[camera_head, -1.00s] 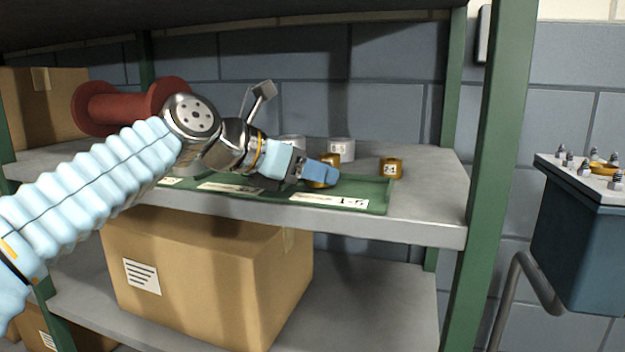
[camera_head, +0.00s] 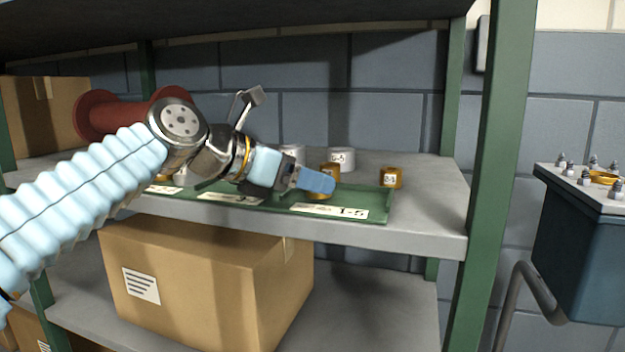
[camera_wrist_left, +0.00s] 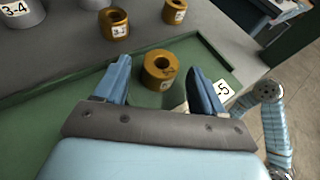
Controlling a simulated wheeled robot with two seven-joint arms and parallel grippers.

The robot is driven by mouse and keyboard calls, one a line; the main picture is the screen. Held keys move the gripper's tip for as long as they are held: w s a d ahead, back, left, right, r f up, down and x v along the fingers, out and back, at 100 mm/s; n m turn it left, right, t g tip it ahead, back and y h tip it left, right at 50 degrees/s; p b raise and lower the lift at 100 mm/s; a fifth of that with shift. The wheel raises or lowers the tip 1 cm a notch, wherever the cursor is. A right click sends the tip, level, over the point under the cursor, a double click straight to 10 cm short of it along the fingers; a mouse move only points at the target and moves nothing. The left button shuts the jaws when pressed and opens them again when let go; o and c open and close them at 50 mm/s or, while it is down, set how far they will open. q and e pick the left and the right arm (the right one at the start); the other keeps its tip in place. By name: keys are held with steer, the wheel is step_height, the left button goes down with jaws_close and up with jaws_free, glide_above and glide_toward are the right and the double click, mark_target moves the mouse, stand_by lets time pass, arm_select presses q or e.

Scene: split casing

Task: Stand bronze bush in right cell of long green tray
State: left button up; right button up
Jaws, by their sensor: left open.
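A bronze bush (camera_wrist_left: 160,66) stands upright in the right cell of the long green tray (camera_wrist_left: 50,125), with its hole facing up. In the head view only a sliver of this bush (camera_head: 317,196) shows below my left gripper (camera_head: 312,181), at the right end of the tray (camera_head: 379,208). In the left wrist view my left gripper (camera_wrist_left: 160,78) is open, its blue fingers apart on either side of the bush, with gaps visible. The tray's right label reads 1-5. My right gripper is not in view.
Two more bronze bushes (camera_wrist_left: 113,22) (camera_wrist_left: 175,11) stand on the shelf behind the tray. Grey rings (camera_head: 342,159) stand there too. A red spool (camera_head: 98,115) and a cardboard box (camera_head: 45,110) are at the left. A green post (camera_head: 490,180) bounds the right.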

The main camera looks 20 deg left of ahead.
arm_select(q)
steer(key=v, duration=1)
steer(key=shift+p, duration=0.35)
